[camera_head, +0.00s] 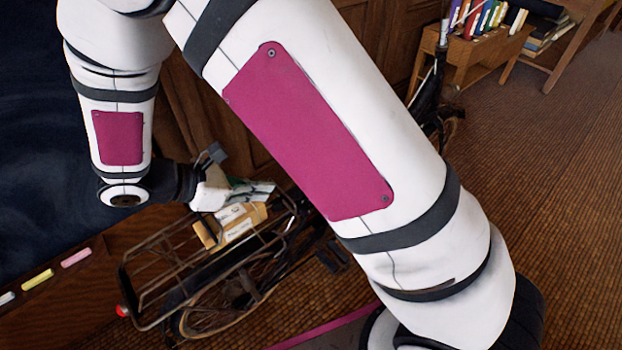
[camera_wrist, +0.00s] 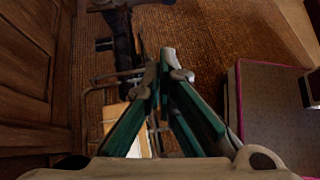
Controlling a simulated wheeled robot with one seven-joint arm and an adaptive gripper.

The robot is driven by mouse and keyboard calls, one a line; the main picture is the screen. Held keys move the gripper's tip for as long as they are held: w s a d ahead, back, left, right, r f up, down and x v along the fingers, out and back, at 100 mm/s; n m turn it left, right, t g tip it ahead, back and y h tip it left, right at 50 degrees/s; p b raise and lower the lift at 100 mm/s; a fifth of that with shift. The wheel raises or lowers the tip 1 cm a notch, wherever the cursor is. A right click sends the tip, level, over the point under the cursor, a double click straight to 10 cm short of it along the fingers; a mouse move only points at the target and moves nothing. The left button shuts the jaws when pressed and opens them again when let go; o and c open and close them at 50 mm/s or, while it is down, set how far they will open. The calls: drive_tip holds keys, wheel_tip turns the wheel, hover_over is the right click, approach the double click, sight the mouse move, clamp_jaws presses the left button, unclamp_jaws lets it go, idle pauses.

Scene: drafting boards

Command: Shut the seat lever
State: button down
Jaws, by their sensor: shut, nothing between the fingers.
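A bicycle with a dark frame stands below my arm; its rear rack (camera_head: 150,272) and rear wheel show in the head view. My gripper (camera_head: 268,188) is over the front end of the rack in that view. In the wrist view my gripper (camera_wrist: 168,62) has its green fingers drawn together at the tips, with nothing seen between them. The dark bicycle frame (camera_wrist: 124,40) runs just left of the fingertips there. I cannot make out the seat lever for certain. My arm hides the middle of the bicycle in the head view.
A tan package (camera_head: 243,222) lies on the rack. A dark board (camera_head: 35,150) with a chalk ledge stands at left. Wooden panelling (camera_wrist: 25,80) is close on the left in the wrist view. A low bookshelf (camera_head: 470,55) is at the back. Brown floor (camera_head: 555,150) at right is clear.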

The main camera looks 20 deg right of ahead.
drive_tip(key=b+x, duration=0.3)
drive_tip(key=x, duration=0.7)
drive_tip(key=shift+f, duration=0.25)
drive_tip(key=shift+w+d+r+b, duration=0.1)
drive_tip(key=shift+d+r, duration=0.15)
drive_tip(key=shift+d, duration=0.35)
drive_tip(key=shift+d+r+b, duration=0.1)
drive_tip(key=shift+d+r, duration=0.2)
drive_tip(key=shift+d, duration=0.35)
drive_tip(key=shift+w+d+r+b, duration=0.1)
drive_tip(key=shift+d+r, duration=0.15)
drive_tip(key=shift+d, duration=0.35)
drive_tip(key=shift+s+d+n, duration=0.1)
drive_tip(key=shift+n, duration=0.2)
